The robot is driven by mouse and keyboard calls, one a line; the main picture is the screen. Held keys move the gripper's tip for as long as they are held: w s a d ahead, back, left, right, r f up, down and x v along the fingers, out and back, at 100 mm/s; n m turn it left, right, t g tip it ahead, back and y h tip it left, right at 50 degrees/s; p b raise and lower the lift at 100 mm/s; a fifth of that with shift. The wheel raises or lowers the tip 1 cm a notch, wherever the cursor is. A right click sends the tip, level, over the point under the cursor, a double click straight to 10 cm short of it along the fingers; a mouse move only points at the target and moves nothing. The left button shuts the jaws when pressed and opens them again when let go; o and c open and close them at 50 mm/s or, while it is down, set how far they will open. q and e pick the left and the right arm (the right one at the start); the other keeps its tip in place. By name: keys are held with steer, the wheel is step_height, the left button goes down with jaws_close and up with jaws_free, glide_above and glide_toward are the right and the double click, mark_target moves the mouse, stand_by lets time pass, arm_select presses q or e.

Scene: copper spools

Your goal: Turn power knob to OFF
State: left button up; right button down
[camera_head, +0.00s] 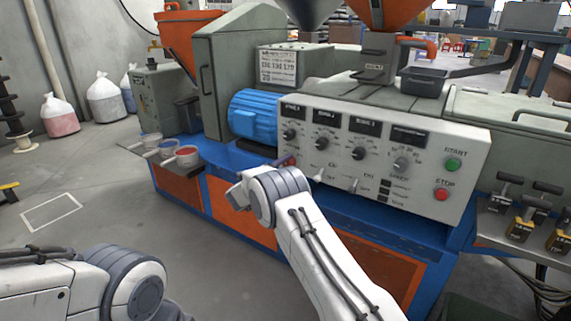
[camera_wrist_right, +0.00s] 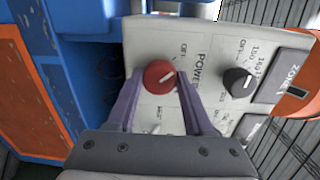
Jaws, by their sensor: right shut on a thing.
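The power knob (camera_wrist_right: 158,77) is red and round with a white slanted pointer line. It sits on the pale control panel (camera_wrist_right: 205,25) beside the printed word POWER. My right gripper (camera_wrist_right: 161,80) has its two purple fingers on either side of the knob, shut on it. In the head view my right gripper (camera_head: 284,163) is at the panel's lower left corner, largely hidden by my wrist. The small lettering around the knob is hard to read. My left gripper is out of view; only my left arm shows at the lower left.
A black knob (camera_wrist_right: 238,82) sits close beside the red one. The panel also bears more dials, toggle switches (camera_head: 319,175), a green START button (camera_head: 453,164) and a red STOP button (camera_head: 441,194). A blue motor housing (camera_head: 253,116) stands left of it.

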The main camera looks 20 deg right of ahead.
steer(key=shift+n, duration=0.3)
steer(key=shift+c, duration=1.4)
jaws_free()
steer(key=shift+a, duration=0.15)
steer(key=p+v, duration=0.1)
steer(key=v, duration=0.9)
steer(key=shift+p, duration=0.35)
steer(key=shift+s, duration=0.1)
